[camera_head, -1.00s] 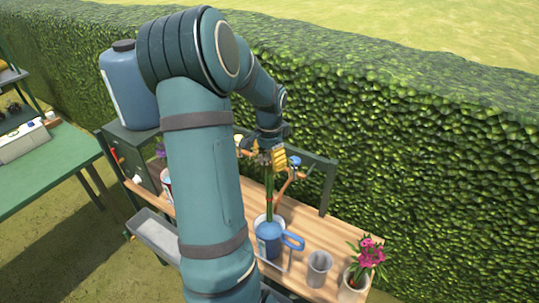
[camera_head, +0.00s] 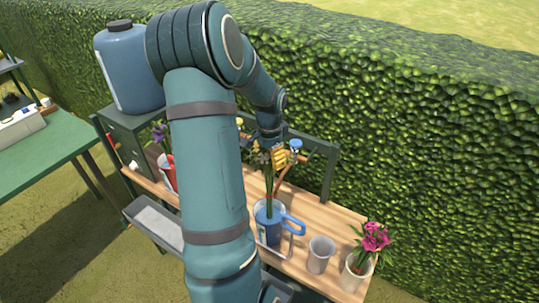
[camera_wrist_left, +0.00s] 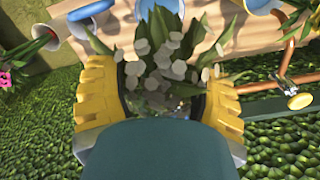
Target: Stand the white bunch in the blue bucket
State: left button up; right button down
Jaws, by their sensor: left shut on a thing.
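My left gripper (camera_head: 268,160) has yellow fingers and is shut on the white bunch, above the bench. In the left wrist view the white bunch (camera_wrist_left: 160,68) shows round pale blossoms and green leaves between the fingers. In the head view its green stems (camera_head: 269,183) hang down upright, with a red band low on them. Their lower end meets the mouth of the blue bucket (camera_head: 268,230), which has a loop handle on its right. The stem ends are hidden, so I cannot tell how deep they reach. My right gripper is not in view.
A grey cup (camera_head: 319,256) and a white pot with pink flowers (camera_head: 356,272) stand right of the bucket. A red-and-white container (camera_head: 168,172) with purple flowers stands left. A copper pipe with a blue-knobbed tap (camera_head: 295,146) rises close behind the gripper. A hedge (camera_head: 430,150) borders the bench.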

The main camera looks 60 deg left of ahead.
aim_at(270, 181)
pick_arm(q)
jog(key=shift+f+b, duration=1.85)
jog(key=shift+f, duration=1)
jog(key=shift+f+b, duration=1.55)
jog(key=shift+f, duration=0.85)
jog(key=o, duration=1.3)
notch_tip(270, 181, up, 12)
